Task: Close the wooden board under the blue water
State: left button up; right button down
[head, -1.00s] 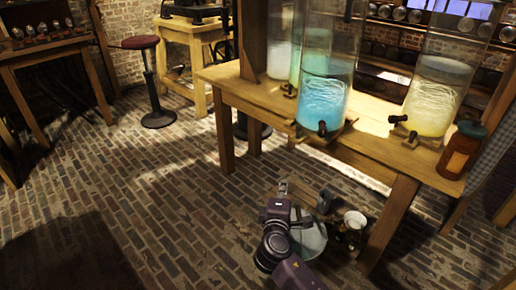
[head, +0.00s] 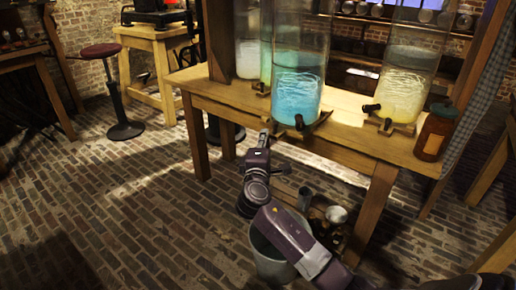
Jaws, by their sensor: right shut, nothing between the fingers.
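The large glass jar of blue water (head: 297,92) stands on the wooden table with a dark tap (head: 299,121) at its front. A small wooden board (head: 323,119) shows beside the tap at the foot of the jar; part of it is hidden behind the tap. My right gripper (head: 265,136) is shut and empty. It points up at the table's front edge, just left of the blue jar's tap. I cannot tell whether it touches the board. My left gripper is not in view.
A jar of yellow water (head: 403,92) with its own tap and a brown bottle (head: 435,131) stand to the right on the table (head: 350,148).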

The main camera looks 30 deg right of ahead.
aim_at(284, 122)
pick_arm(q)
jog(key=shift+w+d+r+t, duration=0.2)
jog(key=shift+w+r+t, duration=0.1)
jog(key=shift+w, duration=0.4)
pick_arm(e)
jog(key=shift+w+d+r, duration=0.1)
jog(key=shift+w+d, duration=0.05)
jog(key=shift+d, duration=0.95)
